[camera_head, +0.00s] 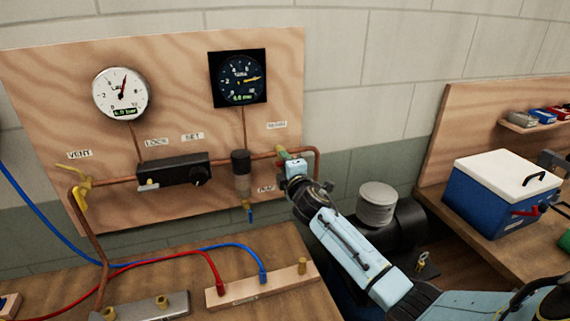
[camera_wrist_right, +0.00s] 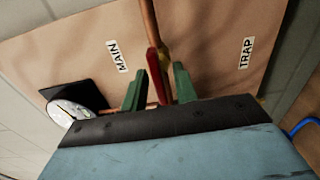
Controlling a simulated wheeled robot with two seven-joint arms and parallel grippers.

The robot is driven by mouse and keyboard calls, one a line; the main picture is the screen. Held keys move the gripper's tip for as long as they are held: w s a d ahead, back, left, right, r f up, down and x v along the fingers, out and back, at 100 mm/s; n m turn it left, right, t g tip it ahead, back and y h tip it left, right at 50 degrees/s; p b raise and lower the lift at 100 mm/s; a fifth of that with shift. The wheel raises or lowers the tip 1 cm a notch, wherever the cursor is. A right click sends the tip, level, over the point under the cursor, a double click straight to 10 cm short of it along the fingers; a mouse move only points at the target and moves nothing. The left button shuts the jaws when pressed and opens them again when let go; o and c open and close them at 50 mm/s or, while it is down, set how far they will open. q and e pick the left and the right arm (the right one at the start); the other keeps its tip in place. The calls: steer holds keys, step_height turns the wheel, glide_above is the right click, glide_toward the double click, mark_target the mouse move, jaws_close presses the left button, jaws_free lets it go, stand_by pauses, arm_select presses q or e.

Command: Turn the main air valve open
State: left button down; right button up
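The main air valve's red lever (camera_wrist_right: 155,75) shows in the right wrist view, on a copper pipe below the MAIN label (camera_wrist_right: 117,56). My right gripper (camera_wrist_right: 158,84) has its two green fingers apart, one on each side of the lever. A gap shows between the lever and the right-hand finger; contact with the other finger is unclear. In the head view my right gripper (camera_head: 283,152) is at the right end of the pipe run, below the MAIN label (camera_head: 277,125), and hides most of the valve. My left gripper is not in view.
The wooden panel carries a white gauge (camera_head: 121,94), a dark gauge (camera_head: 238,78), a black regulator (camera_head: 173,171), a filter bowl (camera_head: 241,175) and a yellow vent valve (camera_head: 80,190). Red and blue hoses cross the bench (camera_head: 200,260). A blue cooler-like box (camera_head: 490,205) stands at right.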

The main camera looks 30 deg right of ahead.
steer(key=shift+s, duration=0.15)
steer(key=b+v, duration=0.1)
steer(key=v, duration=1.2)
steer(key=shift+a, duration=0.1)
stand_by(0.4)
